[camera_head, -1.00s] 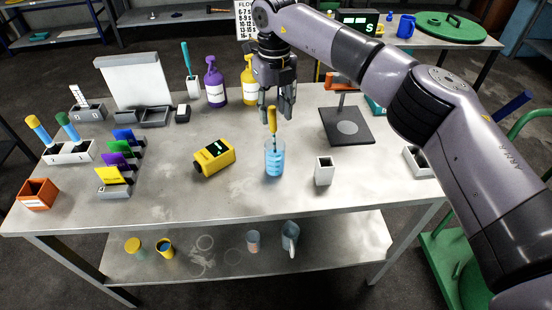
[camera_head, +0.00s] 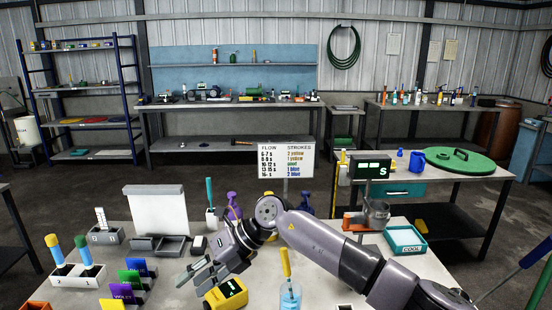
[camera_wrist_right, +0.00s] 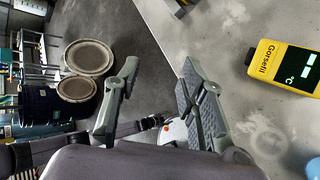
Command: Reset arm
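My right arm comes in from the right in the head view. Its gripper (camera_head: 193,274) points left and down over the workbench, just behind and left of the yellow meter (camera_head: 226,292). The right wrist view shows the two fingers of this gripper (camera_wrist_right: 158,70) spread apart with nothing between them. The yellow meter, marked "Gorsefil" or similar, also lies at the right of that view (camera_wrist_right: 285,70). My left gripper does not show.
On the bench are a white board (camera_head: 155,208), grey trays (camera_head: 160,246), a tube rack (camera_head: 78,276), coloured cards (camera_head: 130,282) and a purple bottle (camera_head: 233,207). A flow chart sign (camera_head: 286,160) stands behind. A side table (camera_head: 455,179) stands back right.

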